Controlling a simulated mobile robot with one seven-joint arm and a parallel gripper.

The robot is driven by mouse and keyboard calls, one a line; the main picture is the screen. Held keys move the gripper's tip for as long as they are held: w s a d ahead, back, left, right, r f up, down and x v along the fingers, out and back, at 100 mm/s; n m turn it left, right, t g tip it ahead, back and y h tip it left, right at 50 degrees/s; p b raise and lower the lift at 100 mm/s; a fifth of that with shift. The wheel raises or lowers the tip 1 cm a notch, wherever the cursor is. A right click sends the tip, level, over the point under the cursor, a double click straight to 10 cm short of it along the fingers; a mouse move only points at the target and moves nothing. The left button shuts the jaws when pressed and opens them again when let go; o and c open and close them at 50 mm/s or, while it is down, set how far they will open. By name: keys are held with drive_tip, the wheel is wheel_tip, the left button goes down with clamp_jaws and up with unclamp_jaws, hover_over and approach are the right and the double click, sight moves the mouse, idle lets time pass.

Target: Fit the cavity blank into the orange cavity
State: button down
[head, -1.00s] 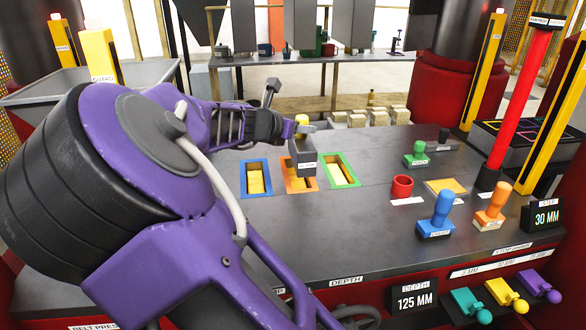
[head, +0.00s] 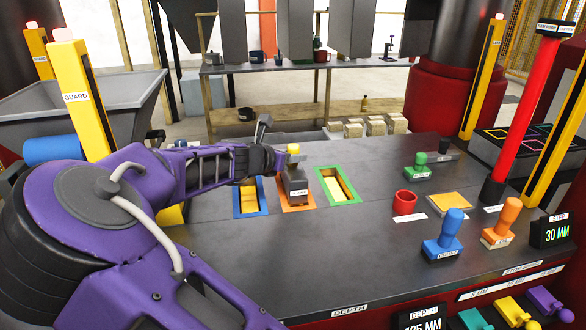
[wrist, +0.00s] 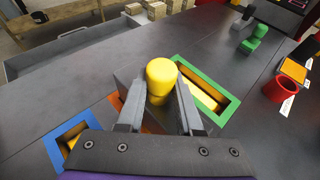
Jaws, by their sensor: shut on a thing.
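The cavity blank (head: 294,183) is a grey block with a label on its front and a yellow knob on top. My gripper (head: 286,155) is shut on its yellow knob; the knob (wrist: 161,80) also shows between the fingers in the wrist view. The blank is upright over the orange cavity (head: 297,208) and covers most of it. Its lower end looks level with or just inside the orange frame; I cannot tell how deep it sits. In the wrist view the orange frame (wrist: 115,101) is mostly hidden by the blank and fingers.
A blue-framed cavity (head: 250,198) lies to the left and a green-framed cavity (head: 338,187) to the right, both with yellow inside. A red cup (head: 404,202) and several stamps, such as the blue one (head: 443,237), stand farther right. A yellow guard post (head: 80,95) stands at left.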

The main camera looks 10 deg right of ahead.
sight(293, 165)
drive_tip(key=shift+f, duration=1.65)
drive_tip(key=c, duration=0.6)
unclamp_jaws()
drive_tip(key=shift+o, duration=0.2)
drive_tip(key=v, duration=1.2)
